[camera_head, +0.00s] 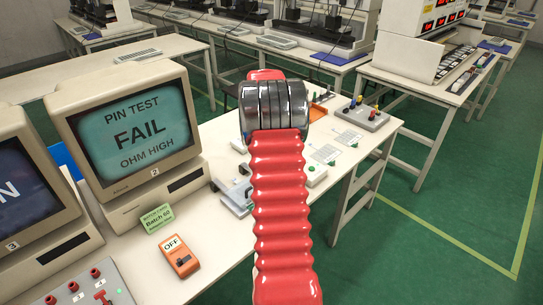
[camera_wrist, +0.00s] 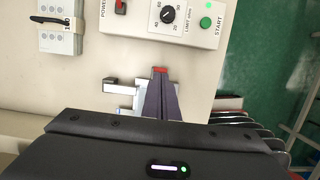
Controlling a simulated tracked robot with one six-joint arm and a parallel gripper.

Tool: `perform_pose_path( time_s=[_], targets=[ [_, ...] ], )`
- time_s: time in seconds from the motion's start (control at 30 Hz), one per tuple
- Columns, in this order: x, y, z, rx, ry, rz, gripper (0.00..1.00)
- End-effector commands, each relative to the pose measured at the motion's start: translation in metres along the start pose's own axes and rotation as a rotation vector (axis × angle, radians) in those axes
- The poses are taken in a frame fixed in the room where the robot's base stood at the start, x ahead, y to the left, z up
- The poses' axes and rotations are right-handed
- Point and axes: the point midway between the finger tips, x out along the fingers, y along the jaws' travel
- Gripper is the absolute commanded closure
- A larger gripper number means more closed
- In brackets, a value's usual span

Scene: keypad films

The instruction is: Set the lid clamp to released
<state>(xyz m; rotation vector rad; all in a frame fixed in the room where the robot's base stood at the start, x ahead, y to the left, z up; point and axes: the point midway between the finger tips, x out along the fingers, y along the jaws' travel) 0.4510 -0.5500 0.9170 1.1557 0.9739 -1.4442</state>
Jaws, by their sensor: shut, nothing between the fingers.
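My gripper (camera_wrist: 159,80) is shut and empty in the wrist view. Its dark fingers point at the bench beside a low metal fixture. A dark bar (camera_wrist: 121,90) and a pale metal bracket (camera_wrist: 110,81) of this fixture show left of the fingers; these may be the lid clamp, but I cannot tell its setting. A small red piece (camera_wrist: 160,69) shows at the fingertips; I cannot tell whether they touch it. In the head view a grey fixture with dark parts (camera_head: 238,194) sits left of my red arm, which hides my gripper and part of the bench.
A control box (camera_wrist: 150,30) with a dial and a green START button (camera_wrist: 206,22) lies beyond the fingers. A grey keyed device (camera_wrist: 62,28) is at upper left. A monitor (camera_head: 139,132) reads "PIN TEST FAIL OHM HIGH". An orange device (camera_head: 180,258) with an OFF label lies on the bench.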

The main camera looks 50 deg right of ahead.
Motion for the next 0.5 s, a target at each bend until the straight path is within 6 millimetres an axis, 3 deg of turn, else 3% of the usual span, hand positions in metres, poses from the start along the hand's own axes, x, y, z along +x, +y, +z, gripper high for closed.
perform_pose_path(
  time_s=[0.2, 0.5],
  targets=[
    [-0.035, 0.004, 0.011, -0.004, -0.003, 0.004, 1.00],
    [-0.051, 0.006, 0.015, -0.010, -0.001, 0.002, 1.00]
  ],
)
